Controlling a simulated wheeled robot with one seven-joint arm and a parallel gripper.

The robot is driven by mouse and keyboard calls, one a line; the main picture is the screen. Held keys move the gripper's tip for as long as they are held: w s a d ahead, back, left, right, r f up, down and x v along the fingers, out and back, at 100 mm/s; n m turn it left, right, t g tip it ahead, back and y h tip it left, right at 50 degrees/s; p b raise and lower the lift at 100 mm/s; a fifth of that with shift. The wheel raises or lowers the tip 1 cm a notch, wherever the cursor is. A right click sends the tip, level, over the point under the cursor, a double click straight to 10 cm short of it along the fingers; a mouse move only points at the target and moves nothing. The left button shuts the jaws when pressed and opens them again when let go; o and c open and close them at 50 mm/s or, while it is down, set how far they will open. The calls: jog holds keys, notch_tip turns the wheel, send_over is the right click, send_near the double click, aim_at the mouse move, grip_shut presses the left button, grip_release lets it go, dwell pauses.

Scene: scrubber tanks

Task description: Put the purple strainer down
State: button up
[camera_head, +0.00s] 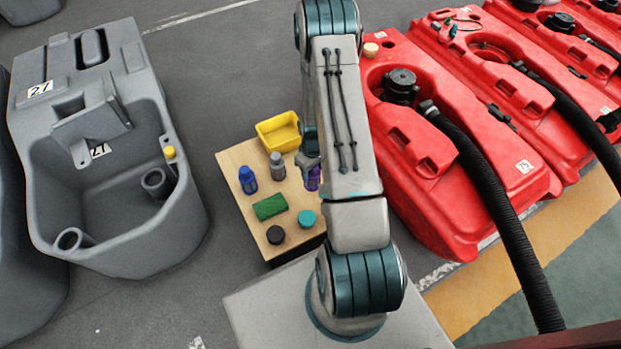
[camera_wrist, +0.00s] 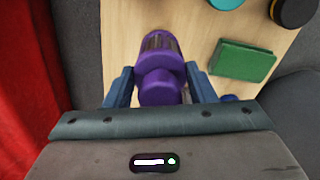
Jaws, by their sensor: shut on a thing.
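The purple strainer (camera_wrist: 160,75) sits between the two fingers of my gripper (camera_wrist: 160,88) in the wrist view, and the gripper is shut on it. In the head view the strainer (camera_head: 313,179) shows as a small purple patch at the right side of the wooden table (camera_head: 233,162), partly hidden by my arm. My gripper (camera_head: 308,164) is also mostly hidden there. The strainer is over the tabletop; I cannot tell whether its bottom touches the wood.
On the table are a yellow bin (camera_head: 278,133), a grey bottle (camera_head: 277,166), a blue bottle (camera_head: 247,180), a green block (camera_head: 270,207), a teal disc (camera_head: 307,218) and a black disc (camera_head: 275,235). A grey tank (camera_head: 120,230) stands left, red tanks (camera_head: 440,200) right.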

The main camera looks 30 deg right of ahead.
aim_at(311, 175)
jog(key=shift+w+f, duration=0.4)
jog(key=shift+w, duration=0.05)
jog(key=shift+f+b, duration=1.05)
jog(key=shift+f, duration=0.75)
jog(key=shift+f, duration=0.1)
jog(key=shift+f, duration=0.15)
jog(key=o, duration=1.1)
jog(key=shift+r, duration=0.2)
